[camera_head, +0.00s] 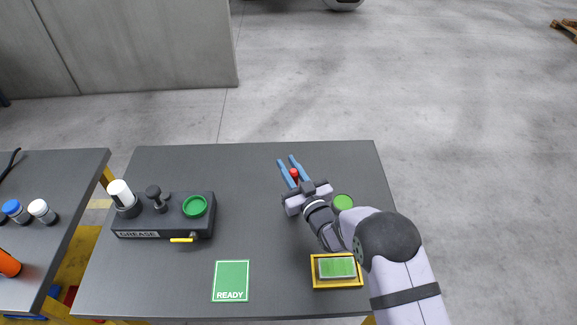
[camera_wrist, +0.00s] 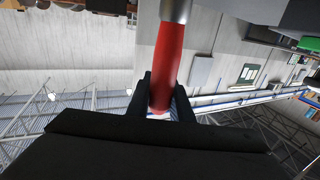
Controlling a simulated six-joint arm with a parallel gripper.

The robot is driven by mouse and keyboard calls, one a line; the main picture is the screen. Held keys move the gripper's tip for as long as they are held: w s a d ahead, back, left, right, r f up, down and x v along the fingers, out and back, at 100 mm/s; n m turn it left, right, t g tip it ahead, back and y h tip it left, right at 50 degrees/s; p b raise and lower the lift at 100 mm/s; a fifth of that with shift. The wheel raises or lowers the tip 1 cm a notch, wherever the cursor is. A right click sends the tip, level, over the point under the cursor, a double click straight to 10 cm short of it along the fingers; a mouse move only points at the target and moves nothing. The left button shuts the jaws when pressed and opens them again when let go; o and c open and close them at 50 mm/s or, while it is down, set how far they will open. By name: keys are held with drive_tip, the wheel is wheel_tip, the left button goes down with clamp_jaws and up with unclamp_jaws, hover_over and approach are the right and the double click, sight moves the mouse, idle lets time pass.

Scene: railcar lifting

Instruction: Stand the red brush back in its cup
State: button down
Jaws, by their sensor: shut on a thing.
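My gripper (camera_head: 307,191) is shut on the red brush, over the right half of the table. The brush shows as a small red end (camera_head: 294,174) in the head view. In the wrist view its red handle (camera_wrist: 168,65) stands between the dark fingers (camera_wrist: 162,97), with a grey metal collar at the top edge. On the left, a dark rack marked GREASE (camera_head: 160,222) has a green ring-shaped holder (camera_head: 195,206) at its right end. I cannot tell for sure that this is the brush's cup. The gripper is well to its right.
The rack also holds a white-topped piece (camera_head: 120,194) and a black knobbed piece (camera_head: 154,194). A green disc (camera_head: 343,202), a yellow-rimmed tray (camera_head: 317,283) and a green READY card (camera_head: 231,281) are nearby. The table's middle is clear.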

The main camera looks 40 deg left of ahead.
sight(295, 180)
drive_tip(key=shift+f+b, duration=0.6)
idle(0.4)
drive_tip(key=c, duration=1.5)
unclamp_jaws()
drive_tip(key=shift+d, duration=0.1)
drive_tip(key=shift+b+v, duration=1.2)
drive_tip(key=shift+v, duration=2.4)
drive_tip(key=shift+r, duration=0.1)
